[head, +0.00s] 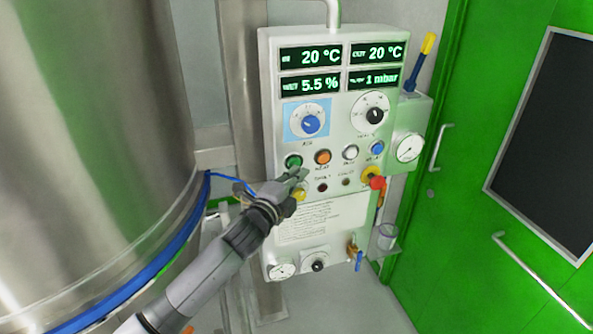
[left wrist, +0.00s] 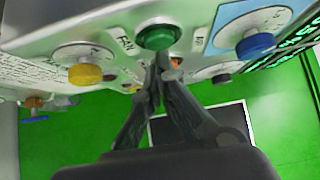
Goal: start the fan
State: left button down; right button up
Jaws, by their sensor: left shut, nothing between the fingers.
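The control panel (head: 325,130) is a pale box with green displays, knobs and buttons. Its green button (head: 293,161) sits at the left of the button row. In the left wrist view the green button (left wrist: 158,37) is labelled FAN. My left gripper (head: 298,177) is shut and empty, just below the green button in the head view. In the left wrist view the fingertips (left wrist: 157,60) are right at the button's edge; I cannot tell whether they touch it. My right gripper is in neither view.
Close by are an orange button (head: 322,157), a blue knob (head: 311,124), a yellow knob (left wrist: 85,73) and a red emergency stop (head: 377,183). A large steel vessel (head: 90,130) with a blue band stands at the left. Green doors (head: 480,130) are at the right.

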aim_at(294, 163)
pick_arm(q)
jog(key=shift+w, duration=0.25)
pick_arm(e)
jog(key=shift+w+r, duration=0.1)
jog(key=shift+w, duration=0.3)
pick_arm(q)
jog(key=shift+w+a+r, duration=0.3)
jog(key=shift+w+a, duration=0.1)
jog(key=shift+w, duration=0.25)
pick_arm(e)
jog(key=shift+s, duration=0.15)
